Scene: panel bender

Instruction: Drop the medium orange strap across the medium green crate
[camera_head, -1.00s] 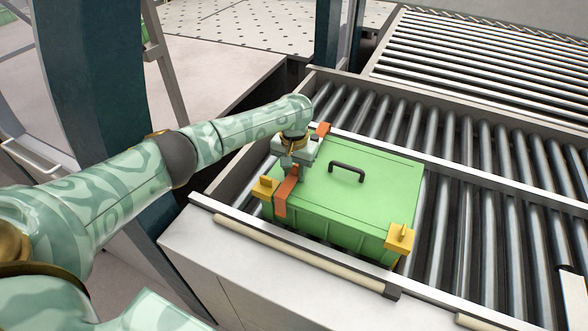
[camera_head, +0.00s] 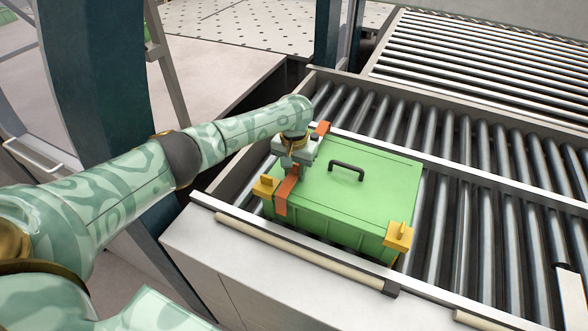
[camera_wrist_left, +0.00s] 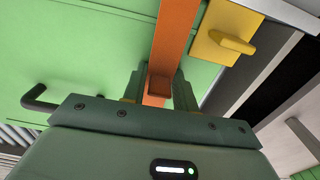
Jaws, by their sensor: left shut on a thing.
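The green crate (camera_head: 365,195) sits on the roller conveyor, with a dark handle (camera_head: 346,171) on its lid and yellow corner pieces. The orange strap (camera_head: 284,195) lies across the left part of the lid; its near end bends down over the front side and its far end shows behind my gripper. My left gripper (camera_head: 291,169) is over the strap and shut on its middle. In the left wrist view, the strap (camera_wrist_left: 172,40) runs between the two fingers (camera_wrist_left: 158,88), next to a yellow corner piece (camera_wrist_left: 226,45). My right gripper is not in view.
Conveyor rollers (camera_head: 470,190) are bare to the right of the crate. A metal rail (camera_head: 460,174) runs behind it and a pale bar (camera_head: 300,257) along the front edge. A dark blue post (camera_head: 95,70) stands at the left.

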